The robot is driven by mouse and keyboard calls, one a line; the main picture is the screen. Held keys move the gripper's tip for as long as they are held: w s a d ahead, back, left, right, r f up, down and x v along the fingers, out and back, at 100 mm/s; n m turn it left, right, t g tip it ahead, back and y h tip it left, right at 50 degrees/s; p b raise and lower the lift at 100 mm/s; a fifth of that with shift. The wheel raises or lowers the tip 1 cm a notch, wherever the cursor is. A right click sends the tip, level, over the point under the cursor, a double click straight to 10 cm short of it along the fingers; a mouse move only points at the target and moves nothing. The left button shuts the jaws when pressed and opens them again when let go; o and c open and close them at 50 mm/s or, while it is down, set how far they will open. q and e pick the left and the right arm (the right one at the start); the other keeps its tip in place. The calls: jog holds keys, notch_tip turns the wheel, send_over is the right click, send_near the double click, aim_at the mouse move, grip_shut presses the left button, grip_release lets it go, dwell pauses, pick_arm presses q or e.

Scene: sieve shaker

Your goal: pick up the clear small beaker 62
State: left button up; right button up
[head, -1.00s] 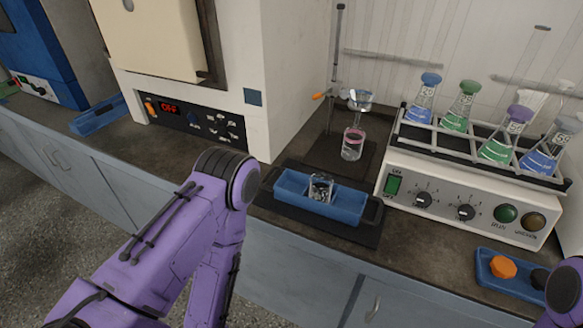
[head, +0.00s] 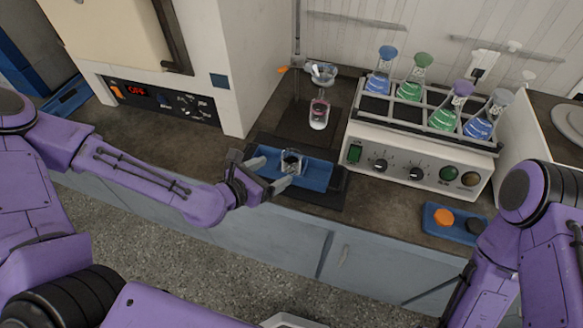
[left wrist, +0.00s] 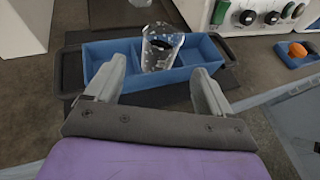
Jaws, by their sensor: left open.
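The clear small beaker (head: 291,162) stands in a middle compartment of the blue tray (head: 318,174). In the left wrist view the beaker (left wrist: 160,47) is upright, with something dark seen in it, and the blue tray (left wrist: 208,52) lies around its base. My left gripper (head: 268,175) is open and empty at the front of the tray. In the left wrist view its fingers (left wrist: 160,84) are spread wide, with the beaker ahead of and between them, apart from both. My right arm shows at the right, but its gripper is out of view.
A shaker (head: 415,165) holding several coloured flasks stands right of the tray. A stand with a pink-banded vessel (head: 319,114) is behind the tray. A white oven (head: 165,109) is at left. A small blue tray with an orange stopper (head: 443,217) lies at right.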

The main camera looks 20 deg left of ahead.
aim_at(285, 163)
pick_arm(q)
jog(key=x, duration=0.2)
jog(key=p+x, duration=0.1)
jog(key=x, duration=0.3)
jog(key=shift+w+r+p, duration=0.2)
jog(key=shift+r+p, duration=0.1)
jog(key=shift+r, duration=0.05)
jog(key=shift+w+d+f, duration=0.15)
jog(key=shift+w+d, duration=0.1)
jog(key=shift+w, duration=0.1)
jog(key=shift+s+a, duration=0.1)
jog(key=c, duration=1.1)
